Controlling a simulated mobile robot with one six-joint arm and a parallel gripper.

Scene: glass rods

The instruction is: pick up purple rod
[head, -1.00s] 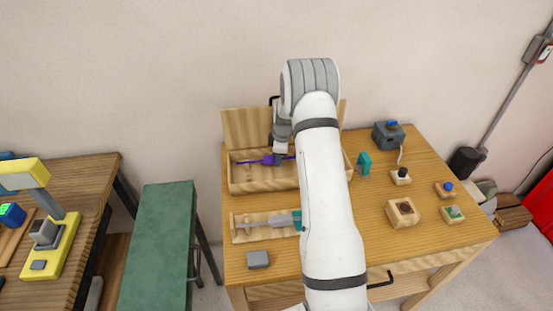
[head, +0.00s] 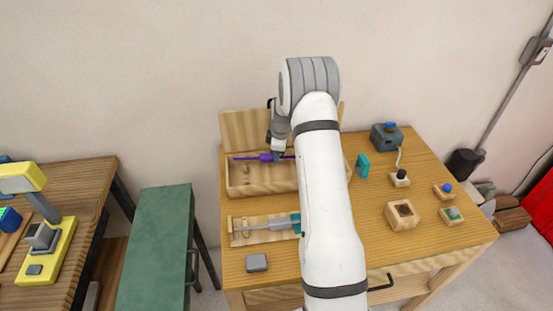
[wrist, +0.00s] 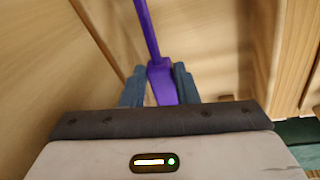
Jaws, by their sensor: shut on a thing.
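The purple rod (head: 246,158) lies level across the upper part of the open wooden box (head: 262,188) in the head view. Its thicker purple middle is between the fingers of my gripper (head: 273,156). In the wrist view the purple rod (wrist: 147,30) runs up and away from the two dark fingers of my gripper (wrist: 160,88), which are shut on its thick part. The rod's right end is hidden behind my arm in the head view.
A tray (head: 250,237) with a grey-and-teal rod lies in front of the box. A grey block (head: 257,262) is at the table's front left. A teal piece (head: 362,166), a grey box (head: 387,137) and wooden blocks (head: 402,215) stand on the right.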

